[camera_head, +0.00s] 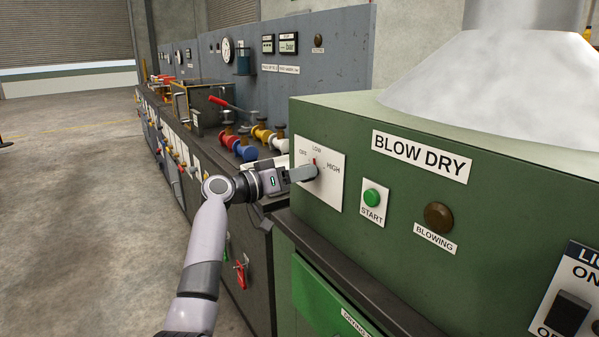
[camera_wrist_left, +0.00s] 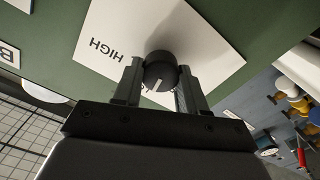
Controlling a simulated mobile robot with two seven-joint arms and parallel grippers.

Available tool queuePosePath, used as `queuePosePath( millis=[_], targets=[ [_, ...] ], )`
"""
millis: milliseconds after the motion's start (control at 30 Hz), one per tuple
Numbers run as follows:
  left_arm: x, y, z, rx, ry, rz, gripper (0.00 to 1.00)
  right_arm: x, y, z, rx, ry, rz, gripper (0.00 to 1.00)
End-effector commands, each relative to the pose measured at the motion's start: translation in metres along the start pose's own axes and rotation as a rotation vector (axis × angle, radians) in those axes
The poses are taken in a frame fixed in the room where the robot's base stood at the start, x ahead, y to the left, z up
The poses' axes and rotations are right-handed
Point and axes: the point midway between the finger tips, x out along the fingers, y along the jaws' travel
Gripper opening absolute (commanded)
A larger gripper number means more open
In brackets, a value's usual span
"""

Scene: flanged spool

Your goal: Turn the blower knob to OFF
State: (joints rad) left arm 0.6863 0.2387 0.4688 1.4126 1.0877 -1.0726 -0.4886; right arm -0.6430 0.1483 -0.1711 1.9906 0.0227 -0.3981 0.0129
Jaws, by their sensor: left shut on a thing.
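The blower knob (camera_wrist_left: 161,69) is a dark round knob on a white dial plate (camera_wrist_left: 205,52) on the green machine's front. In the head view the dial plate (camera_head: 327,190) reads OFF at left, LOW at top and HIGH at right. My left gripper (camera_head: 306,173) reaches the plate from the left and hides most of the knob there. In the left wrist view my left gripper (camera_wrist_left: 160,88) has one finger on each side of the knob and is shut on it. My right gripper is not in view.
Right of the dial are a green START button (camera_head: 372,197) and a brown BLOWING lamp (camera_head: 438,217). A pale metal hood (camera_head: 490,75) stands on top. Coloured spools (camera_head: 245,150) sit on the bench behind my left gripper. Open floor (camera_head: 80,200) lies at left.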

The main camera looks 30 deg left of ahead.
Motion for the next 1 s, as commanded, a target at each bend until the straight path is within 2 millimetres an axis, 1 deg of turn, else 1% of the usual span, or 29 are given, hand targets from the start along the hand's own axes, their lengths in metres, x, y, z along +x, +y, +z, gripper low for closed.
queuePosePath(
  millis=[233, 467, 600, 800, 1000],
  targets=[
    [0.000, 0.000, -0.002, -0.228, -0.003, -0.001, 0.11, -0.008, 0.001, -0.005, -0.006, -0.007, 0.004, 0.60],
    [0.000, 0.000, -0.002, -0.446, -0.002, -0.001, 0.11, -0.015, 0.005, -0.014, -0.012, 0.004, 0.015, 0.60],
    [0.000, -0.001, -0.001, -0.569, -0.003, -0.001, 0.11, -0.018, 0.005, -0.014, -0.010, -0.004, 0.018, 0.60],
    [0.000, -0.001, -0.001, -0.714, -0.002, -0.001, 0.11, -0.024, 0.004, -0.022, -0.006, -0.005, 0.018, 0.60],
    [0.000, -0.002, 0.000, -0.811, -0.002, -0.001, 0.11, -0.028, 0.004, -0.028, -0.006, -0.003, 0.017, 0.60]
  ],
)
